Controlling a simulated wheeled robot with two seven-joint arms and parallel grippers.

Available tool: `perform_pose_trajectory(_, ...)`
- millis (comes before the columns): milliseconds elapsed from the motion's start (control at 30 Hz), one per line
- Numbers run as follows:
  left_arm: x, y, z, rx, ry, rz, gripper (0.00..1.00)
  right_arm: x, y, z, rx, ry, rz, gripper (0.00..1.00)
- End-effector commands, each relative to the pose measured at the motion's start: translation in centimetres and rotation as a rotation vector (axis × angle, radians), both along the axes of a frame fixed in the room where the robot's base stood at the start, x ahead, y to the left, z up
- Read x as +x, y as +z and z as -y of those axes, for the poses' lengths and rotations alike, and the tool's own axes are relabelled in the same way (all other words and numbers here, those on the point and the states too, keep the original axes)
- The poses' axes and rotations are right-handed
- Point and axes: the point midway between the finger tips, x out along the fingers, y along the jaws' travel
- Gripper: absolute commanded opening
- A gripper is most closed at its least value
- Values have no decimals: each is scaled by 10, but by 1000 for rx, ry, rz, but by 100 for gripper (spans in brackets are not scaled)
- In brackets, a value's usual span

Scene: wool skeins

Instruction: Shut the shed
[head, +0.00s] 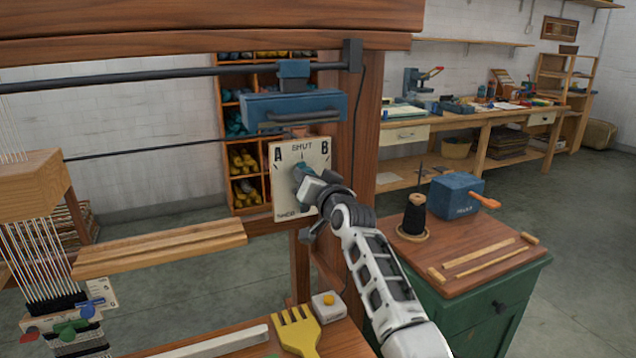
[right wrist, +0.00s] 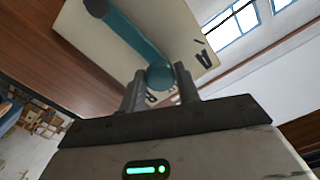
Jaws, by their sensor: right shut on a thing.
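A cream plate (head: 287,160) on the loom's right post is marked A, SHUT and B along its top; more lettering at its lower left is partly covered. A teal lever (head: 299,171) with a round end is mounted on it. My right gripper (head: 310,185) is in front of the plate and hides much of the lever. In the right wrist view the lever (right wrist: 135,38) ends in a teal ball between the fingers of my right gripper (right wrist: 160,90), which are shut on it. I cannot tell exactly which mark the lever points at. My left gripper is out of view.
A blue box (head: 290,108) on a dark rail sits just above the plate. A wooden bar (head: 160,247) and white warp threads are at left. A yellow comb (head: 297,330) lies below on the bench. A green cabinet (head: 490,310) stands right of my arm, with black thread (head: 414,215) on top.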

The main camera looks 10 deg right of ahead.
Motion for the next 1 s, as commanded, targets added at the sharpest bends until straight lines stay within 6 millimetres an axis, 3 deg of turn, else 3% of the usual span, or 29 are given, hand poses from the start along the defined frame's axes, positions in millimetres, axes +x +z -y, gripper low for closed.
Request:
perform_pose_trajectory(600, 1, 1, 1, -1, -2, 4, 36, 1, -1, 3, 53, 3, -12, 0)
perform_pose_trajectory(633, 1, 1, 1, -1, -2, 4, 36, 1, -1, 3, 52, 3, -12, 40)
perform_pose_trajectory(700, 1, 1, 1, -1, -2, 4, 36, 1, -1, 3, 52, 3, -12, 53)
perform_pose_trajectory(1000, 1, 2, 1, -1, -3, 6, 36, 0, 0, 3, 51, 3, -11, 53)
